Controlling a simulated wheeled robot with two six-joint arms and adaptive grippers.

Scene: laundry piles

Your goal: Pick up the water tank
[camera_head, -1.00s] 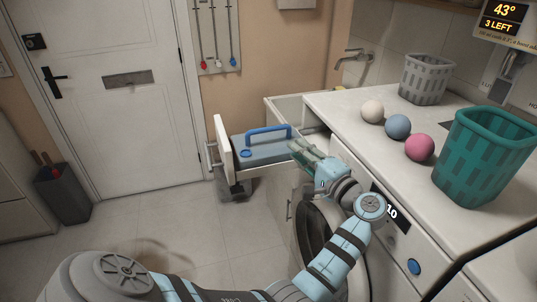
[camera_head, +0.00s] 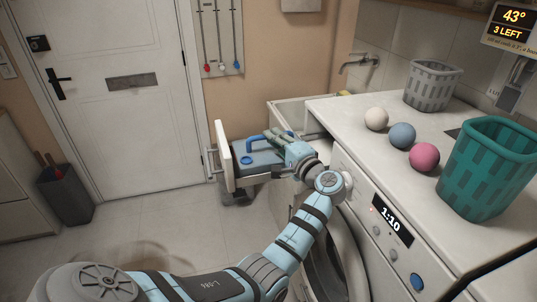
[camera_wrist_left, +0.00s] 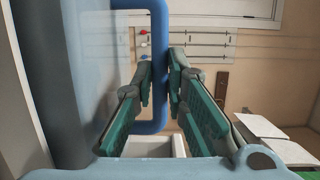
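The water tank (camera_head: 258,162) is a blue-grey box with a blue loop handle (camera_head: 253,143). It sits in a pulled-out drawer with a white front (camera_head: 224,156), left of the washing machine. My left gripper (camera_head: 273,135) is over the tank at the handle. In the left wrist view the handle's bar (camera_wrist_left: 159,65) stands between my two green-padded fingertips (camera_wrist_left: 160,78), very close to both. The fingers look spread around the bar; a firm grip does not show. The tank body (camera_wrist_left: 85,80) fills the left of that view. My right gripper is not in view.
The machine's white top (camera_head: 350,115) holds three balls, a teal basket (camera_head: 487,165) and a grey basket (camera_head: 432,86). The round machine door (camera_head: 335,265) is below my left arm. A sink (camera_head: 290,110) is behind the drawer.

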